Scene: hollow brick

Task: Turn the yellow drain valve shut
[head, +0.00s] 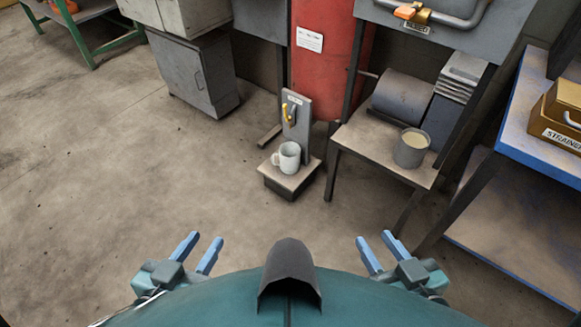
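The yellow drain valve (286,110) is a small yellow handle on a grey upright plate with a small white label. The plate stands on a low pedestal (273,179) in front of the red tank (322,70). A white mug (287,157) stands on the pedestal below the valve. My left gripper (202,247) and my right gripper (377,248) are both low in the head view, near my body. Each has its two blue fingers apart with nothing between them. Both are well short of the valve and touch nothing.
Right of the pedestal, a low table (366,145) holds a grey cup (411,149). A blue-edged shelf (541,150) with a box labelled strainer (560,110) stands at the right. A grey cabinet (193,75) stands behind left. The floor (110,165) ahead and left is clear.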

